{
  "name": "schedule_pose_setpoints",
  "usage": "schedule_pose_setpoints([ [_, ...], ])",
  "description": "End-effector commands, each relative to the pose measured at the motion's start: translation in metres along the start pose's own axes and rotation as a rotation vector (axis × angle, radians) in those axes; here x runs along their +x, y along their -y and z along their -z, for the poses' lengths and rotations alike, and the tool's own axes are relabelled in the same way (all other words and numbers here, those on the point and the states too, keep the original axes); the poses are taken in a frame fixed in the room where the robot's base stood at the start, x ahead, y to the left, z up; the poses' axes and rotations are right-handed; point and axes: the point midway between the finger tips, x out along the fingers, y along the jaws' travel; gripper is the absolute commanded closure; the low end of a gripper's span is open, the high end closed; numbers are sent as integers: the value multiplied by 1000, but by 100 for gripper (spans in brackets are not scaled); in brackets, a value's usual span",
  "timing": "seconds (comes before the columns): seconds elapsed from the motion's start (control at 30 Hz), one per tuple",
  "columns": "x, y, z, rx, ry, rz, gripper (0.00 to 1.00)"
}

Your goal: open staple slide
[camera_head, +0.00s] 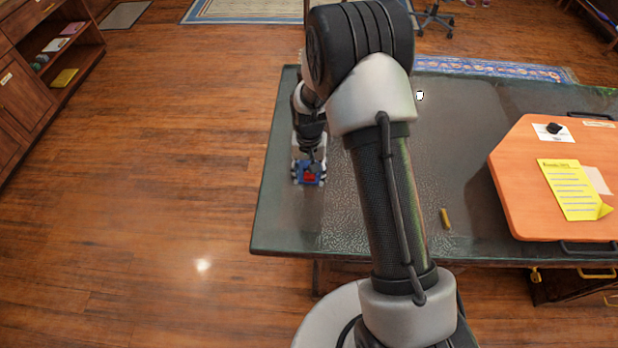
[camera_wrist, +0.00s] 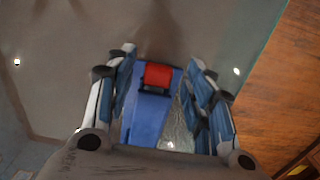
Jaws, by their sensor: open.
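A blue stapler (camera_wrist: 148,118) with a red end piece (camera_wrist: 158,76) lies on the dark table, seen from above in the wrist view. My gripper (camera_wrist: 162,72) is open, with one finger on each side of the stapler. The left finger is close to the stapler's blue side, and a gap shows between the stapler and the right finger. I cannot tell whether the left finger touches it. In the head view my gripper (camera_head: 309,174) is at the table's left part, and the red and blue of the stapler (camera_head: 308,179) show there, partly hidden by the gripper.
The dark table (camera_head: 285,225) has its left edge close to the stapler. An orange board (camera_head: 530,190) with a yellow paper (camera_head: 574,188) covers the right side. A small yellow object (camera_head: 445,217) and a small white object (camera_head: 420,96) lie on the table. My arm hides the middle.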

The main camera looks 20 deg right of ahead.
Motion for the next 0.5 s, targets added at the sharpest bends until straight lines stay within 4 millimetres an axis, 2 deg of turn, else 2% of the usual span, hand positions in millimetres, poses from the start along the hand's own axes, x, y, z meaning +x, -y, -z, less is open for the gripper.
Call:
schedule_pose_setpoints([
  [0.17, 14, 0, 0, 0, 0, 0, 52],
  [0.47, 15, 0, 0, 0, -1, 0, 52],
  [0.5, 15, 0, 0, 0, -1, 0, 54],
])
